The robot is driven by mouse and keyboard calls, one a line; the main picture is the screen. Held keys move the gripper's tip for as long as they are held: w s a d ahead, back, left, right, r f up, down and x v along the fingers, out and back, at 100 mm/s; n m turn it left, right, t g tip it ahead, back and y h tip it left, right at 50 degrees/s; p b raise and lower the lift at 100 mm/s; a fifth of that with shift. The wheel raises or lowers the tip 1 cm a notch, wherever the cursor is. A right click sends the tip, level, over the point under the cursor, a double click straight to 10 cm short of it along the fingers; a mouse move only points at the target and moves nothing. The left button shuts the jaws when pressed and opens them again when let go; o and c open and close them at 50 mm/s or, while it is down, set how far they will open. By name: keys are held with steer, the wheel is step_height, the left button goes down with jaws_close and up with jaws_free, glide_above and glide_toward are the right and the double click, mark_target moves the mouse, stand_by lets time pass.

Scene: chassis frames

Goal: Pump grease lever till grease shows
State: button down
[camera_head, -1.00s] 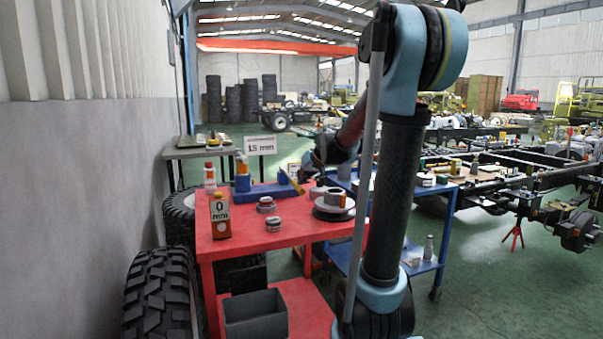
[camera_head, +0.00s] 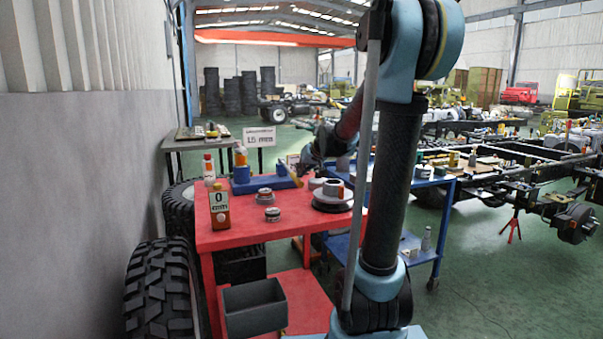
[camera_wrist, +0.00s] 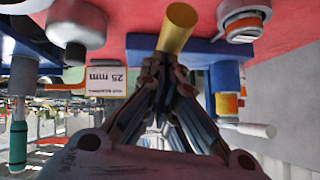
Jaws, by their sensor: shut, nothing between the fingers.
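The grease pump is a blue base (camera_head: 265,184) on the red table, with an orange and blue upright cylinder (camera_head: 241,166) at its left end. In the wrist view, which looks upside down, a yellow lever (camera_wrist: 177,27) stands out from the blue base (camera_wrist: 137,42). My gripper (camera_wrist: 163,72) is shut and empty, with its fingertips right at the lever's near end; I cannot tell whether they touch it. In the head view my gripper is small and dark behind the table's items. I cannot make out any grease.
The red table (camera_head: 235,241) also holds a bottle (camera_head: 219,210), small round tins (camera_head: 272,214) and a grey disc part (camera_head: 333,196). A blue cart (camera_head: 428,181) stands to the right. A wall is at left, with tyres (camera_head: 160,290) beside the table.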

steer(key=w+r+v, duration=0.1)
steer(key=v, duration=1.1)
steer(key=shift+s+r, duration=0.2)
steer(key=shift+r, duration=0.2)
steer(key=shift+d, duration=0.1)
steer(key=s+d+f+m+g+h, duration=0.1)
steer(key=s+d+f+g+h, duration=0.1)
steer(key=s+f, duration=1.1)
steer(key=s+d+f+m+g+h, duration=0.1)
steer(key=s+d+f+g, duration=0.3)
steer(key=s+f, duration=0.9)
steer(key=s+h, duration=0.1)
steer(key=s, duration=0.6)
steer(key=shift+s+d+f+g, duration=0.2)
steer(key=shift+s+d+g, duration=0.05)
steer(key=shift+s+g, duration=0.1)
